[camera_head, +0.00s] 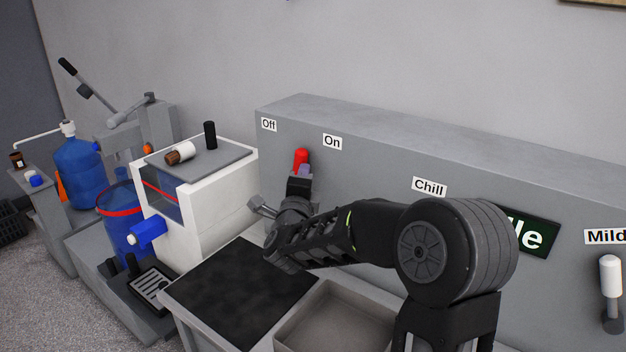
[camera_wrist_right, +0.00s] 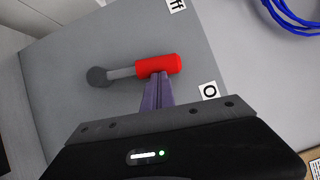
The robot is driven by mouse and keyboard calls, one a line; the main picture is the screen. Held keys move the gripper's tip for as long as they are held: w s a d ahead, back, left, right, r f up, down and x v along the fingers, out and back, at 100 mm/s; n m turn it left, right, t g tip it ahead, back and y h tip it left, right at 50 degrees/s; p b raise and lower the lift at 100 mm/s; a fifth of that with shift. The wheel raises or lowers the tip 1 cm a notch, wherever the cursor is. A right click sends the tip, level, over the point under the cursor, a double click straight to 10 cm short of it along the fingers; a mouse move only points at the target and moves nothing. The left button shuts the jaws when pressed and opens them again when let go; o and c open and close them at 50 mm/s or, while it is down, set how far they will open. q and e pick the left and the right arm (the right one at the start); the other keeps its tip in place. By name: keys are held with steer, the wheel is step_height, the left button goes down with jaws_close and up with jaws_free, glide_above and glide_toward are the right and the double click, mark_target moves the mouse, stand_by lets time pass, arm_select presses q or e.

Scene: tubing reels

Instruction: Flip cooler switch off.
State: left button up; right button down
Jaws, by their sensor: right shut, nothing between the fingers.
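The cooler switch is a lever with a red handle (camera_head: 301,158) on the grey panel. In the right wrist view the red handle (camera_wrist_right: 158,65) and its grey arm run from a dark round pivot (camera_wrist_right: 98,77), and point between the two labels, closer in angle to "On". The "Off" label (camera_head: 268,124) is left of the "On" label (camera_head: 332,141). My right gripper (camera_head: 304,171) is shut and empty. In the wrist view its purple fingertips (camera_wrist_right: 159,78) meet the handle's edge on the "On" side; contact looks likely. My left gripper is out of view.
A white box cooler (camera_head: 215,215) stands left of my right arm, with a brown bottle (camera_head: 180,153) and a black cylinder (camera_head: 210,135) on top. A black mat (camera_head: 235,300) and grey tray (camera_head: 335,325) lie below. A white-handled lever (camera_head: 610,280) is at far right.

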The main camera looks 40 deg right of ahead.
steer(key=shift+w+a+r+n+g+y+p, duration=0.3)
steer(key=shift+w+n+p, duration=0.45)
steer(key=shift+w+p, duration=0.4)
steer(key=shift+w+a+r+n+g+y+p, duration=0.15)
steer(key=shift+w+a+n+g+y+p, duration=0.25)
steer(key=shift+w+n+p, duration=0.7)
steer(key=shift+w+a+r+n+g+y+p, duration=0.15)
steer(key=shift+w+n+g+p, duration=0.3)
steer(key=shift+w+p, duration=0.7)
steer(key=shift+s, duration=0.2)
steer(key=shift+r, duration=0.1)
